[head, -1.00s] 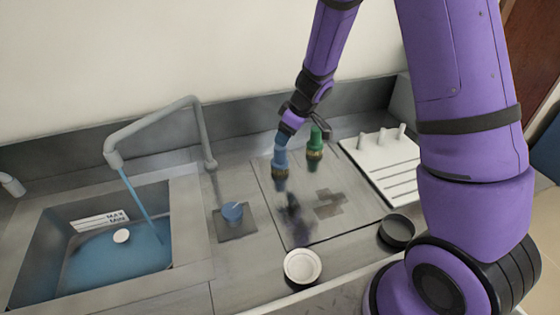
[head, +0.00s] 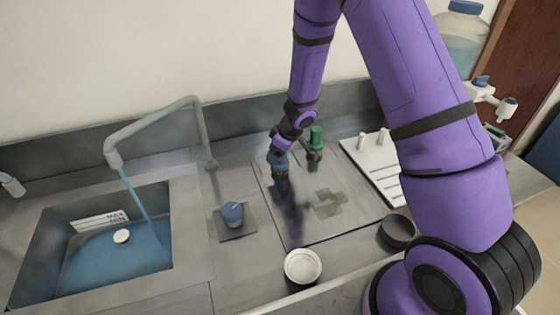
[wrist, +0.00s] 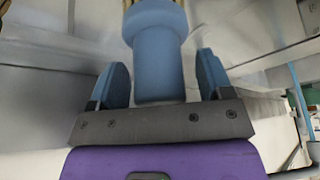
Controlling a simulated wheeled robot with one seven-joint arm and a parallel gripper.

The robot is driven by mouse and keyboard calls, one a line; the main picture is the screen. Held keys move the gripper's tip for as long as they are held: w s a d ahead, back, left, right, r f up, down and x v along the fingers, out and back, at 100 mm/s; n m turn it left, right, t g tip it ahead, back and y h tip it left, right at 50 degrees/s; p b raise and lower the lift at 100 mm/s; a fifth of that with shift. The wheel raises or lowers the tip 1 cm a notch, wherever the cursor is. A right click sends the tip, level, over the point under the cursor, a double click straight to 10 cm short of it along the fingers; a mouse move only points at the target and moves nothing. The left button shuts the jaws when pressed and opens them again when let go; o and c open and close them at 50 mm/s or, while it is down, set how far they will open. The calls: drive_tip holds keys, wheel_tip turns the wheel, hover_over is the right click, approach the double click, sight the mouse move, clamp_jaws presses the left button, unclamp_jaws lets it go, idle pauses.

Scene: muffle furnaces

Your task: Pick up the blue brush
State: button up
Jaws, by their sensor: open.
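The blue brush (head: 281,166) stands upright on the grey panel, with its handle up and its bristles down. My gripper (head: 279,153) is at the top of its handle. In the wrist view the blue brush handle (wrist: 156,60) lies between the two blue fingers of my gripper (wrist: 157,82), with a gap on each side. The gripper is open. In the head view the gripper partly hides the top of the handle.
A green brush (head: 315,145) stands close to the right of the blue one. A blue cup (head: 232,213) is to the left, beside the sink (head: 190,240) with running water. A white dish (head: 302,266) and a black dish (head: 397,231) lie in front. A white rack (head: 365,160) is at right.

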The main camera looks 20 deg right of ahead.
drive_tip(key=c, duration=1.1)
drive_tip(key=shift+c, duration=0.2)
drive_tip(key=shift+r, duration=0.15)
drive_tip(key=shift+r, duration=1.65)
drive_tip(key=s+r, duration=0.1)
drive_tip(key=s, duration=1.5)
drive_tip(key=shift+r, duration=0.2)
